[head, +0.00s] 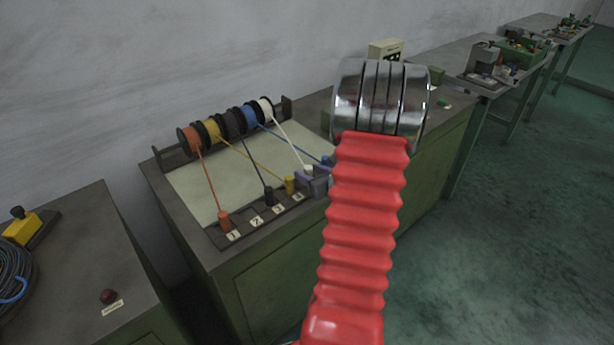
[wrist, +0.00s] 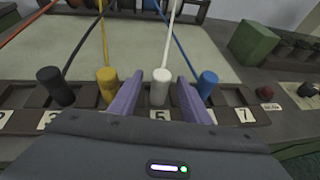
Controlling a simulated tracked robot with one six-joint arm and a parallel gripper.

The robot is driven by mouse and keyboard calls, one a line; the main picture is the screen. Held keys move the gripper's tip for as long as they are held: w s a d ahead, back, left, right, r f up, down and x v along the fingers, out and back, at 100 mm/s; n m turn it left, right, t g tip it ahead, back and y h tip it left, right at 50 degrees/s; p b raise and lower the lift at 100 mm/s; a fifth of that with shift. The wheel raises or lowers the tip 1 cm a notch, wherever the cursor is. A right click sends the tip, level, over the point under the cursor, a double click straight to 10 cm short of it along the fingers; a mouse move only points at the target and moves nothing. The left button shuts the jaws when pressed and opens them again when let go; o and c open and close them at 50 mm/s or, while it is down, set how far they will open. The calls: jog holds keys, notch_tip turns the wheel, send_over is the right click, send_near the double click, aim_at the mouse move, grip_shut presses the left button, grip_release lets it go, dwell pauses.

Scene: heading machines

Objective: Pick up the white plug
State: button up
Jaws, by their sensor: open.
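The white plug (wrist: 161,88) stands upright in the numbered strip, behind the label 5, with a white cord running up from its top. In the wrist view my gripper (wrist: 158,95) has its two purple fingers on either side of the white plug, open, with a gap seen on both sides. In the head view the gripper (head: 317,180) is partly hidden by my red arm, and the white plug (head: 308,169) shows just beside it. The white cord leads to the white spool (head: 266,108).
A yellow plug (wrist: 107,88) and a black plug (wrist: 55,87) stand to the left, a blue plug (wrist: 207,84) close to the right finger. An orange plug (head: 224,219) stands at label 1. A green box (wrist: 252,42) and a red button (wrist: 265,93) are at the right.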

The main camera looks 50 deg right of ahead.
jog(key=shift+w, duration=0.1)
jog(key=shift+x, duration=2.5)
jog(key=shift+c, duration=0.5)
grip_shut()
